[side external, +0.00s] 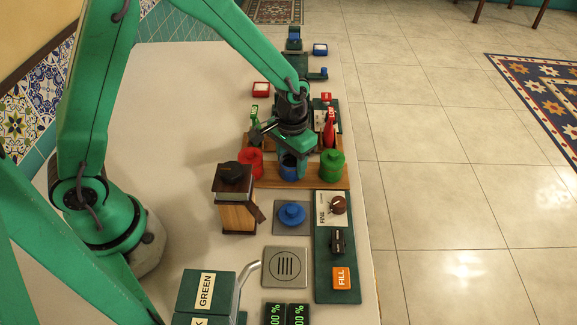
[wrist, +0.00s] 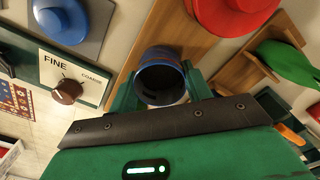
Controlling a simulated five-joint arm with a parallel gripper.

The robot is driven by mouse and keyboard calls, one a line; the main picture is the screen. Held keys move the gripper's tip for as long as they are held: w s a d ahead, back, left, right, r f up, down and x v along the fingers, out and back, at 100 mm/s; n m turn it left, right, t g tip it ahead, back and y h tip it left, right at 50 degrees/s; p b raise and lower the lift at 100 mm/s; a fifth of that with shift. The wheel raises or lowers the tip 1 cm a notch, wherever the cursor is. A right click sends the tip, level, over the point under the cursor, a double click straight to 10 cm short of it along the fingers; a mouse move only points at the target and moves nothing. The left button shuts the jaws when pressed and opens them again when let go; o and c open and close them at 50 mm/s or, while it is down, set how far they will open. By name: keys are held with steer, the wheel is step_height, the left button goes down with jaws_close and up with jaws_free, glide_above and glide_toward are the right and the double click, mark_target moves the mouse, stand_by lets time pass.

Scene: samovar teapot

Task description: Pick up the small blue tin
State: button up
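The small blue tin (side external: 290,172) stands on the wooden rack between the red tin (side external: 250,163) and the green tin (side external: 331,163). My gripper (side external: 290,155) is down over the blue tin and partly hides it. In the wrist view the blue tin (wrist: 162,62) shows its round dark end, with green finger parts of my gripper (wrist: 163,95) close on both sides. I cannot tell whether the fingers press on it.
A red tin (wrist: 232,12) and green thing (wrist: 288,62) lie close to the right in the wrist view. A wooden grinder-like box (side external: 235,205), a blue round piece (side external: 291,214) and a dial panel (side external: 332,208) stand nearer the camera. The table's left side is clear.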

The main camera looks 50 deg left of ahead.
steer(key=shift+r, duration=0.15)
steer(key=shift+r, duration=0.55)
steer(key=r, duration=0.3)
steer(key=shift+s+d, duration=0.15)
steer(key=shift+d, duration=0.1)
steer(key=s+d+r, duration=0.4)
steer(key=s+d, duration=0.1)
steer(key=s+d+r, duration=0.2)
steer(key=d, duration=0.1)
steer(key=shift+s+r, duration=0.3)
steer(key=shift+s, duration=0.05)
